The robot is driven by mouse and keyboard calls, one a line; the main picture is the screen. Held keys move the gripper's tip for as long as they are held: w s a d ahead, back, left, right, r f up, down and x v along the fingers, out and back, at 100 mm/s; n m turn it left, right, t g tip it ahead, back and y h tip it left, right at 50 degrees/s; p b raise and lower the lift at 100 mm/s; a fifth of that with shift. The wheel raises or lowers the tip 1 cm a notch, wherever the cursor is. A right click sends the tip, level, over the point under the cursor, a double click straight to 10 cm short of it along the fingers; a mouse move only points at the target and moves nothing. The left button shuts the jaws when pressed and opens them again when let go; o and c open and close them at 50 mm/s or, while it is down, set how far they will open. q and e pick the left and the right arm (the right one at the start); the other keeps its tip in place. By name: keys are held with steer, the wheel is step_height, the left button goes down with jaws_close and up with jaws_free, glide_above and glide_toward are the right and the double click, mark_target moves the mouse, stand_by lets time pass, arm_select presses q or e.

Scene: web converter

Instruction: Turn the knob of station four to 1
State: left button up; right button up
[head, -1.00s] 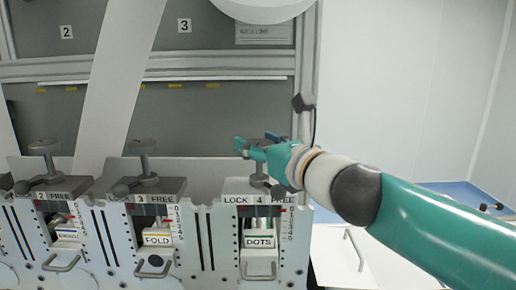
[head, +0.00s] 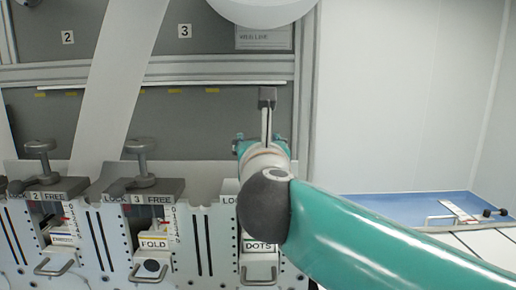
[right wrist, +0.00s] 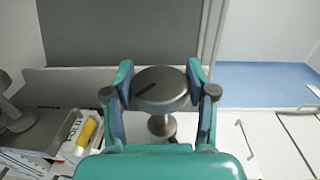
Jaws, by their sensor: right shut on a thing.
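In the right wrist view the knob of station four (right wrist: 160,90) is a grey round cap on a short stem, with a dark line across its top. My right gripper (right wrist: 160,72) is shut on it, one teal finger on each side of the cap. In the head view my right gripper (head: 262,142) is seen from behind, and my wrist and forearm hide the knob. The DOTS station (head: 257,270) is station four; its LOCK/FREE plate and scale are mostly covered by my arm. My left gripper is in neither current view.
Station three, marked FOLD (head: 154,243), with its own knob (head: 140,146), stands left of station four, and station two's knob (head: 42,148) further left. A white web (head: 120,80) runs down behind them. A blue surface (head: 400,208) lies at right.

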steer(key=shift+m+h+p, duration=0.4)
steer(key=shift+m+h, duration=1.2)
steer(key=shift+h, duration=0.9)
steer(key=shift+g+h, duration=0.3)
steer(key=o, duration=1.2)
steer(key=shift+s, duration=0.1)
steer(key=v, duration=1.1)
steer(key=shift+s+a, duration=0.15)
steer(key=shift+s, duration=0.2)
